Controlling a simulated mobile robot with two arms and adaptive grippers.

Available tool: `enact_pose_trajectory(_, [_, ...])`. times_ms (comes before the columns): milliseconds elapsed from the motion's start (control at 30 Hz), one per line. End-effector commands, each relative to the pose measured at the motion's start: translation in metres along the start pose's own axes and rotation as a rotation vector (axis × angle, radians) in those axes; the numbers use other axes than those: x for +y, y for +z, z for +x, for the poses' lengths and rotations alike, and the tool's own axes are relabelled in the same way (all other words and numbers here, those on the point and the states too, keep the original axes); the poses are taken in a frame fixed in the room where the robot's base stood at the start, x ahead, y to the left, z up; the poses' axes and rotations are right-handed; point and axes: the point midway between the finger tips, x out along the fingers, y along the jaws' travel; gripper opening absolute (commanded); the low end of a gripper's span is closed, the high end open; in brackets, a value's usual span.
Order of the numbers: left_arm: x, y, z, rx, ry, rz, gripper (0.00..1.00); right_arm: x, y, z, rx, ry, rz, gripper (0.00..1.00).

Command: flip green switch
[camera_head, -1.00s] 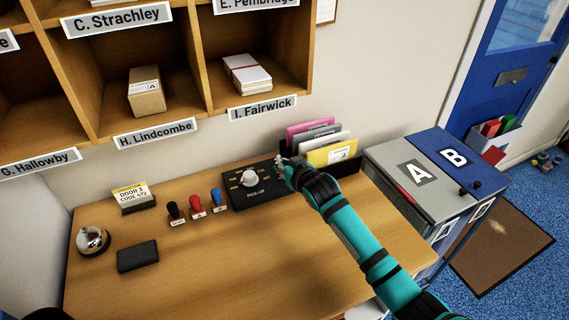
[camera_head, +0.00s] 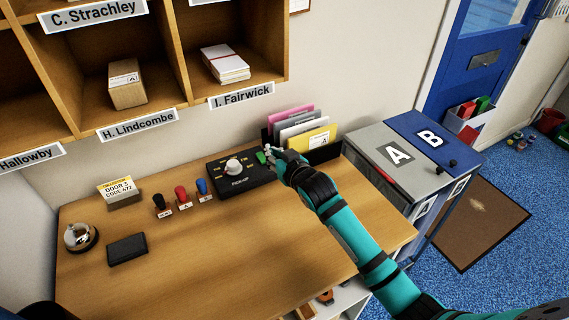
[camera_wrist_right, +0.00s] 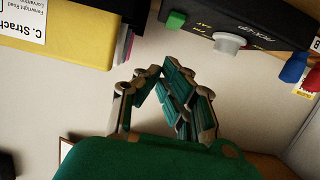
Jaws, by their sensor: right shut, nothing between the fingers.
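The green switch (camera_head: 261,157) is at the right end of the black control box (camera_head: 247,181), which lies on the wooden desk. It also shows in the right wrist view (camera_wrist_right: 174,21) as a green block at the end of the box. My right gripper (camera_head: 271,152) is shut and empty, with its fingertips right beside the switch. The right wrist view shows the shut fingers (camera_wrist_right: 160,78) apart from the switch in the picture; contact cannot be told from the head view. My left gripper is not in view.
A file rack (camera_head: 322,155) with pink, grey and yellow folders stands close behind the gripper. Red, blue and black stamps (camera_head: 181,195) stand left of the box. Bins A (camera_head: 372,148) and B (camera_head: 412,126) are to the right.

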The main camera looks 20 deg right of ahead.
Motion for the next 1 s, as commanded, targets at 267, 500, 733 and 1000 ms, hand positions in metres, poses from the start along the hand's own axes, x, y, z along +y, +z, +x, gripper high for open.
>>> enact_pose_trajectory(267, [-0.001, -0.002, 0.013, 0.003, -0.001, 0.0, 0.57, 0.0, 0.01, -0.049, 0.005, 0.0, 0.0, 0.0])
enact_pose_trajectory(500, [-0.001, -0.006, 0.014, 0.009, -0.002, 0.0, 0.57, 0.001, 0.011, -0.062, 0.004, 0.001, 0.001, 0.0])
enact_pose_trajectory(733, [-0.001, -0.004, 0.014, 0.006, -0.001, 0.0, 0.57, 0.001, 0.011, -0.062, 0.004, 0.001, 0.001, 0.0])
enact_pose_trajectory(1000, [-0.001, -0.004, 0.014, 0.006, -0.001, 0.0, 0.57, 0.0, 0.011, -0.062, 0.004, 0.001, 0.0, 0.0])
